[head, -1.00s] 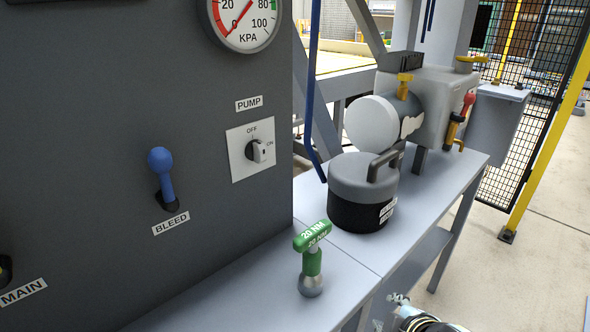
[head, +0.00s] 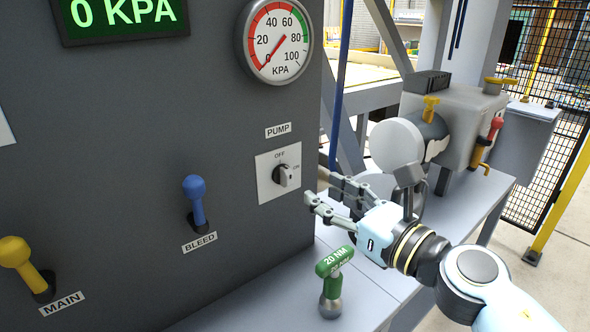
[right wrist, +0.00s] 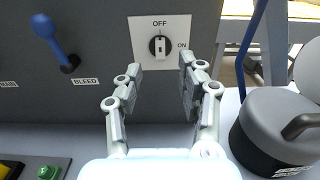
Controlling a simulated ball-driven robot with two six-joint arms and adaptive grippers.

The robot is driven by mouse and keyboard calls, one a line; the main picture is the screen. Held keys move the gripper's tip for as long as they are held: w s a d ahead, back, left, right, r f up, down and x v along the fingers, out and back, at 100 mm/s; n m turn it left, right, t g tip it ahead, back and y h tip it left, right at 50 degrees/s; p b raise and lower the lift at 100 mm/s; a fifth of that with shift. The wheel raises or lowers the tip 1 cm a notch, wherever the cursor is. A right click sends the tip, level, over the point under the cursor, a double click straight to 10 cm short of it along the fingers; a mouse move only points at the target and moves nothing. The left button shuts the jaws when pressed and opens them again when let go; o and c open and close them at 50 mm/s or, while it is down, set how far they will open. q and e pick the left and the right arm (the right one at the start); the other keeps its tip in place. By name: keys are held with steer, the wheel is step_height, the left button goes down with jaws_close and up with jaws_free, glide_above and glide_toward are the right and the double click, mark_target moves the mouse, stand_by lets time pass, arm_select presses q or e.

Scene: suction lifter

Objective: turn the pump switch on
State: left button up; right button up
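The pump switch (head: 284,175) is a rotary knob on a white plate (head: 265,189) on the dark panel, under the PUMP label. In the right wrist view the knob (right wrist: 160,47) has its light handle upright, in line with OFF above; ON is to the right. My right gripper (head: 315,187) is open and empty, in front of the panel just right of and below the plate. In the right wrist view its fingers (right wrist: 160,67) spread either side of the knob's lower area, apart from it. My left gripper is not in view.
A blue BLEED lever (head: 196,200) and a yellow MAIN lever (head: 22,258) stand left on the panel. The gauge (head: 276,42) and display (head: 120,14) read zero. A green-handled 20 NM tool (head: 333,270) stands below my gripper. A dark grey canister (right wrist: 280,130) is at right.

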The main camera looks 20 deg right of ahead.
mark_target(288, 169)
steer(key=x, duration=0.9)
steer(key=shift+p, duration=0.4)
jaws_close()
